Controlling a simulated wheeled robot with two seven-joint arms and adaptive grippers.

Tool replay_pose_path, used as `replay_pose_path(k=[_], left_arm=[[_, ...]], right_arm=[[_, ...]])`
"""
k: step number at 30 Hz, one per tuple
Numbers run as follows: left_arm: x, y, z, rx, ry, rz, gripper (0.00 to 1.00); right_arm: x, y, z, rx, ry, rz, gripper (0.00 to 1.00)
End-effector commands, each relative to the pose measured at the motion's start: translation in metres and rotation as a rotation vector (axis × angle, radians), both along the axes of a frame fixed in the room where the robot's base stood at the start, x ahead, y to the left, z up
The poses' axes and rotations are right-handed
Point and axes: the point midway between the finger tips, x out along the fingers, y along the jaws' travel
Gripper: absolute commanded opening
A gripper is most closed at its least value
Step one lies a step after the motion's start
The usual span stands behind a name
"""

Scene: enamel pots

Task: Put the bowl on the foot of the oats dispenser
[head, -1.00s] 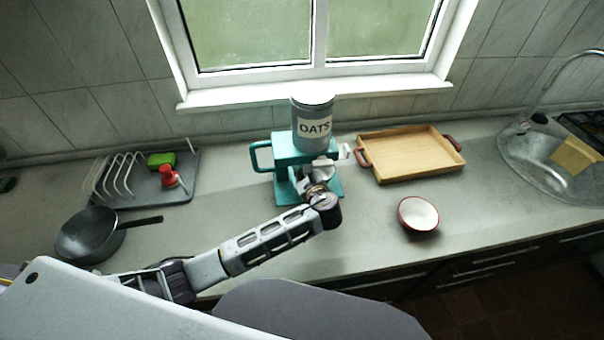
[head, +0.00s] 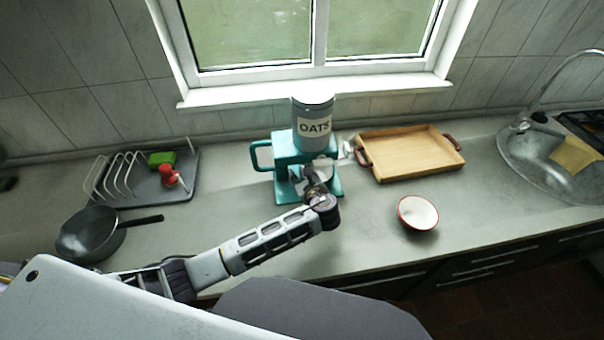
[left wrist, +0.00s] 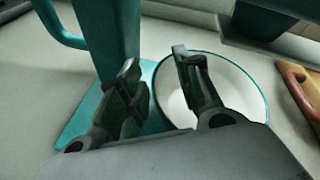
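The teal oats dispenser (head: 285,150) with its grey OATS canister (head: 312,125) stands on the counter near the wall. Its teal foot (left wrist: 82,120) shows in the left wrist view. A white bowl with a teal rim (left wrist: 243,88) is beside the dispenser's column and overlaps the foot in that view; I cannot tell if it rests flat on it. My left gripper (head: 315,176) is at the dispenser's front. In the left wrist view its fingers (left wrist: 160,85) are apart, one over the bowl, the other outside its rim. My right gripper is out of view.
A red-rimmed white bowl (head: 418,213) stands on the counter to the right. A wooden tray (head: 410,155) is behind it. At left are a dark pan (head: 88,235) and a grey rack tray (head: 130,196). A sink (head: 545,165) is at far right.

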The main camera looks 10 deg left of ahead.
Motion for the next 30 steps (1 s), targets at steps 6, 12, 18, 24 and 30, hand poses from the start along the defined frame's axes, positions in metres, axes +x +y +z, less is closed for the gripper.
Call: replay_pose_path(k=[6, 12, 18, 24, 30], left_arm=[[0.000, 0.000, 0.001, 0.000, 0.000, 0.000, 0.34], [-0.007, -0.005, 0.005, -0.001, 0.000, 0.000, 0.34], [-0.026, -0.016, 0.013, -0.002, 0.000, -0.001, 0.34], [-0.050, -0.030, 0.023, -0.003, 0.000, -0.001, 0.34], [-0.074, -0.044, 0.033, -0.003, 0.001, -0.002, 0.34]], right_arm=[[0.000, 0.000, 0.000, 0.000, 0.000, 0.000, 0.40], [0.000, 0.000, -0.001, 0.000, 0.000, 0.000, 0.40], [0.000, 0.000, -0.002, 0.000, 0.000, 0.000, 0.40], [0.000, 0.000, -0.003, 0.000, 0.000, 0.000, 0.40], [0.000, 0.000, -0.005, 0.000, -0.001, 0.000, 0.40]])
